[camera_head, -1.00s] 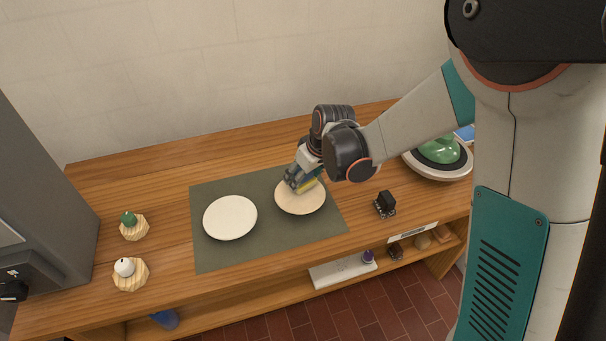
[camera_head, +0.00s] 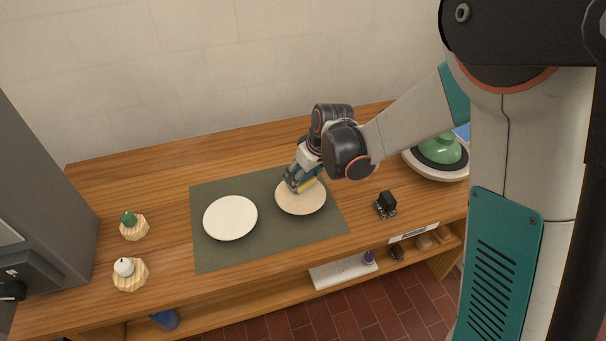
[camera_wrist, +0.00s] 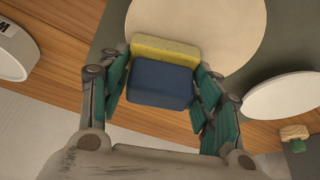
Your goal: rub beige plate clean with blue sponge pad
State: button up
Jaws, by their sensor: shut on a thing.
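The beige plate (camera_head: 301,204) lies on the right part of a grey-green mat (camera_head: 207,258). In the wrist view the beige plate (camera_wrist: 225,30) is beyond the fingertips. My gripper (camera_head: 300,181) is over the upper part of this plate. In the wrist view my gripper (camera_wrist: 163,85) is shut on the sponge pad (camera_wrist: 160,82), which has a blue block and a yellow layer (camera_wrist: 165,50). The yellow layer faces the plate; whether it touches the plate is hard to tell. Only a little yellow shows in the head view.
A white plate (camera_head: 230,218) lies left on the mat. A small black object (camera_head: 386,204) stands right of the mat. A green rounded thing (camera_head: 440,149) sits in a round dish at the right. Two small wooden stands (camera_head: 134,229) are at the left, near a grey cabinet (camera_head: 45,190).

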jog(key=shift+s, duration=0.15)
jog(key=shift+s+d+f, duration=0.15)
jog(key=shift+s+d, duration=0.05)
jog(key=shift+s, duration=0.6)
jog(key=shift+w, duration=0.15)
jog(key=shift+w+a, duration=0.2)
jog(key=shift+w, duration=0.6)
jog(key=shift+s, duration=0.15)
jog(key=shift+s+d, duration=0.25)
jog(key=shift+s, duration=0.6)
jog(key=shift+w, duration=0.15)
jog(key=shift+w+a, duration=0.15)
jog(key=shift+w, duration=0.55)
